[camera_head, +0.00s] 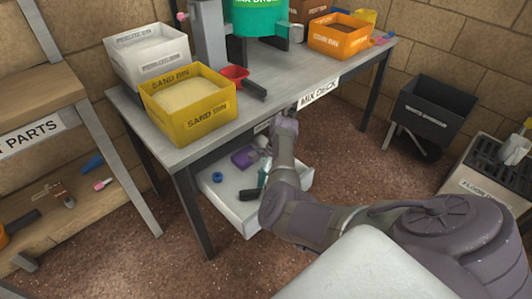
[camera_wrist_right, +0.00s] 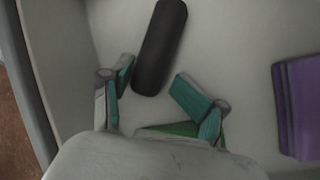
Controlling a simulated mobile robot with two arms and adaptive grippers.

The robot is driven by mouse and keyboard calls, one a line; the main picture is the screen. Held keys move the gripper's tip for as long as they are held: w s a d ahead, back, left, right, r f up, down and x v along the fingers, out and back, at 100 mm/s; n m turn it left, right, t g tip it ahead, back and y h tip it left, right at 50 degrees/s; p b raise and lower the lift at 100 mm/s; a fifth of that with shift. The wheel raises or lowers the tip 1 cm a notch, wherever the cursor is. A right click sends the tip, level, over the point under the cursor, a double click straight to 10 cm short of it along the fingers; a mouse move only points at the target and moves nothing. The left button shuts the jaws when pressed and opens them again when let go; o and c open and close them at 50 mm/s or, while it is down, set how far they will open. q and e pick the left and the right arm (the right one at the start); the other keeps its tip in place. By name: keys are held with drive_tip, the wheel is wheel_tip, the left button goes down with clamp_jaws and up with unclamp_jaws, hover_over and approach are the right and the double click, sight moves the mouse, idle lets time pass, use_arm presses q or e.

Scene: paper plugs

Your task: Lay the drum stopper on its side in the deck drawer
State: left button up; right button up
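The white deck drawer (camera_head: 235,208) is pulled out under the mix deck (camera_head: 165,126). A black cylinder (camera_wrist_right: 160,46), rounded at its ends, lies on its side on the drawer floor; it also shows in the head view (camera_head: 251,192). No label shows, so I cannot tell for sure that it is the drum stopper. My right gripper (camera_wrist_right: 154,72) is over the drawer with its teal-padded fingers apart, the cylinder's near end just beyond them. In the head view it (camera_head: 262,172) is partly hidden by my arm. A green piece (camera_wrist_right: 180,130) shows below the palm, mostly hidden. My left gripper is out of view.
A purple block (camera_head: 243,158) and a blue ring (camera_head: 217,177) are also in the drawer. The deck top holds a yellow sand bin (camera_head: 196,117), a white bin (camera_head: 148,52), an orange bin (camera_head: 340,38) and the green drum (camera_head: 258,18). A parts shelf (camera_head: 35,132) stands at left.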

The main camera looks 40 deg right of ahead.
drive_tip(key=v, duration=1.1)
drive_tip(key=shift+s, duration=0.1)
